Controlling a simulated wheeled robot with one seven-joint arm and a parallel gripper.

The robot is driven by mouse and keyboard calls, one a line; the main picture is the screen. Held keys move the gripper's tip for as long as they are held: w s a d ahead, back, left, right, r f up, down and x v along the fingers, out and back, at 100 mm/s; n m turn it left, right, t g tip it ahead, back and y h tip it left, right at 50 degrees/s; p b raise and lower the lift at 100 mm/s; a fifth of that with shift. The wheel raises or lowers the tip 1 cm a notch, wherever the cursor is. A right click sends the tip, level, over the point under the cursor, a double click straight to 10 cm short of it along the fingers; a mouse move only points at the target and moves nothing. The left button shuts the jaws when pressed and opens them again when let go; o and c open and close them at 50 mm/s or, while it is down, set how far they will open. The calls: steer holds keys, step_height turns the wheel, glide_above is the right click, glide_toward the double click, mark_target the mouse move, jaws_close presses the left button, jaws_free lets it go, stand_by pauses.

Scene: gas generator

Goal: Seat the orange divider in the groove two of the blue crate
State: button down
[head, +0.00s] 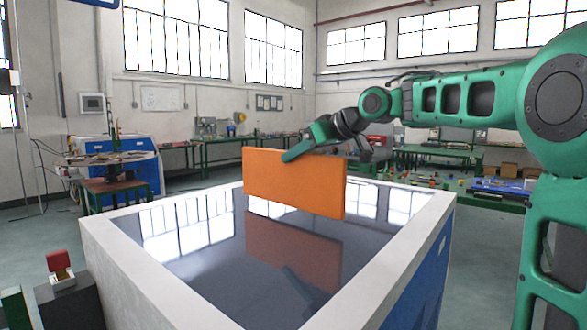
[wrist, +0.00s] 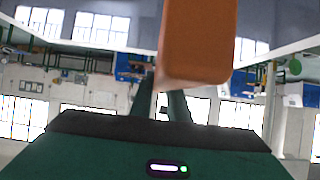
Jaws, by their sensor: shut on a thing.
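The orange divider (head: 295,183) is a flat rectangular panel, held upright over the dark glossy top. My gripper (head: 291,156) is shut on it at its upper edge, coming from the right. In the wrist view the divider (wrist: 197,42) fills the upper middle, beyond the fingers of my gripper (wrist: 166,105). The divider seems clear of the surface, with its reflection below. I cannot make out a blue crate with grooves in either view.
A large white-rimmed cabinet (head: 102,246) with a blue side lies under the divider; its dark top looks bare. A small red and white item (head: 60,270) sits at the lower left. Workbenches and a blue machine (head: 143,171) stand further back.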

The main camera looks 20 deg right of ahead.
mark_target(287, 179)
steer(key=shift+f, duration=1.3)
steer(key=c, duration=1.7)
jaws_free()
steer(key=shift+f, duration=0.1)
